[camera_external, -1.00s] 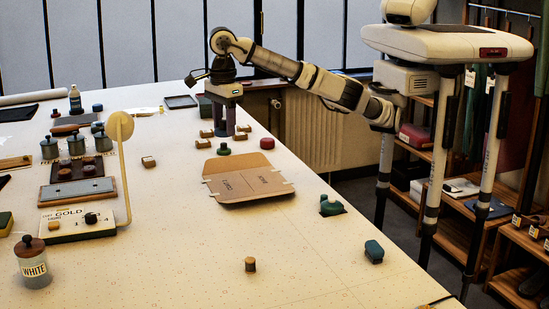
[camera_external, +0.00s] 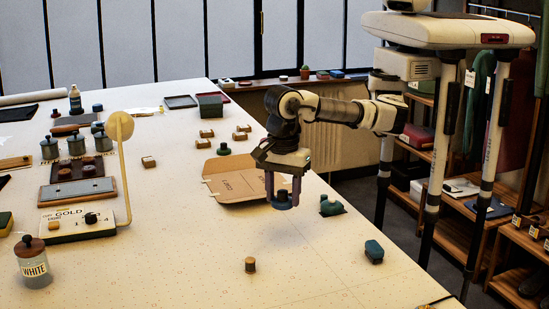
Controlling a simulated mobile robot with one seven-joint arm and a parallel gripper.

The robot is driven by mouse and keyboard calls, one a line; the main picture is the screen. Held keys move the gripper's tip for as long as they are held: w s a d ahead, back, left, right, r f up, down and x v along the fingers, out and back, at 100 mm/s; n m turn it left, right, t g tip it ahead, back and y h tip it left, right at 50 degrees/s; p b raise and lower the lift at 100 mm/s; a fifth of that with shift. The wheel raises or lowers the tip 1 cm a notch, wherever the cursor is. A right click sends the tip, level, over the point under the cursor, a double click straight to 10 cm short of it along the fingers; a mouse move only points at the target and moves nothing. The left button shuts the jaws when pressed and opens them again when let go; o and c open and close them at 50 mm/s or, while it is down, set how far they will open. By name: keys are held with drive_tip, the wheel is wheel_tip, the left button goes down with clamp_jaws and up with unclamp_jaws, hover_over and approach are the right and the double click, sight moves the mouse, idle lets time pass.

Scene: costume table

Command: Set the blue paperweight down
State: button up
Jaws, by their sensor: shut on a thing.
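The blue paperweight (camera_external: 282,203) is a small round dark-blue piece with a darker top. My gripper (camera_external: 283,192) points down and is shut on it, with the fingers at its sides. The paperweight is in front of the right part of the brown cardboard folder in the picture. It looks a little above the table (camera_external: 200,262), but its exact height is hard to tell.
A green weight on a dark patch (camera_external: 330,207) is close on the right. A teal block (camera_external: 374,251) and a small brown cork-like piece (camera_external: 250,265) stand nearer. The cardboard folder (camera_external: 232,187) lies behind. Table space in front of the gripper is clear.

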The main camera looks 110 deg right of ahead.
sight(282, 249)
wheel_tip(282, 249, down, 12)
drive_tip(key=p, duration=0.3)
drive_tip(key=shift+r, duration=0.25)
drive_tip(key=shift+f, duration=0.1)
drive_tip(key=o, duration=1.2)
drive_tip(key=shift+c, duration=0.2)
wheel_tip(282, 249, up, 12)
drive_tip(key=b, duration=0.4)
